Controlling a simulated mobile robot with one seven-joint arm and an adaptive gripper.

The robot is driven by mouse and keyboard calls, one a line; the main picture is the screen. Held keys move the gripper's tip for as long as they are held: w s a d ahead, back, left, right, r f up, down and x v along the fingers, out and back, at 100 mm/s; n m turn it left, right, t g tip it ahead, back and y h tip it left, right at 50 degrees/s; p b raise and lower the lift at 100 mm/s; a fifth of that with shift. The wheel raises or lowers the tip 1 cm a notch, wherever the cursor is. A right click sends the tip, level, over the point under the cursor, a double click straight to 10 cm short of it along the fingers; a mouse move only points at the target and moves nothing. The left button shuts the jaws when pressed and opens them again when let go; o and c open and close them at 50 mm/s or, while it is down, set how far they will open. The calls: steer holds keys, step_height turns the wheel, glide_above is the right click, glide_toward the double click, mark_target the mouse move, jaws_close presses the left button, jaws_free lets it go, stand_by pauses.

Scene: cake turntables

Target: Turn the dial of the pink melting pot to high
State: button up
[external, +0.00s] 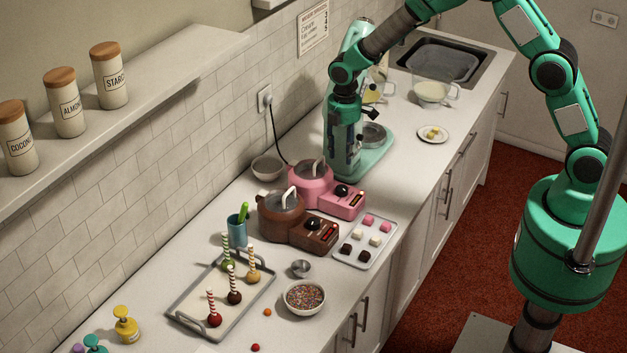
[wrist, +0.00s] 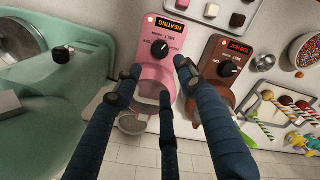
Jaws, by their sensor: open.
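The pink melting pot (external: 312,184) stands on the counter with a clear lid. Its black dial (external: 341,190) is on the front control box. In the wrist view the pink pot (wrist: 150,72) has the black dial (wrist: 160,49) below a lit display (wrist: 174,29) that reads HEATING. The dial's white mark points to the upper right of that view; its small labels are hard to read. My gripper (wrist: 157,72) is open and empty, with its dark fingers spread over the pink pot, apart from the dial. In the external view it is above and behind the pot, near the green mixer.
The brown melting pot (external: 285,215) stands close beside the pink one, with its own dial (external: 313,223). A tray of coloured cubes (external: 352,260) lies in front. The green stand mixer (external: 375,155) is close behind. A grey bowl (external: 267,167) sits by the wall.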

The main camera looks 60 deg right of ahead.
mark_target(342, 188)
steer(key=shift+f, duration=0.15)
steer(key=shift+f+p, duration=0.9)
steer(key=shift+f, duration=5.85)
steer(key=c, duration=0.9)
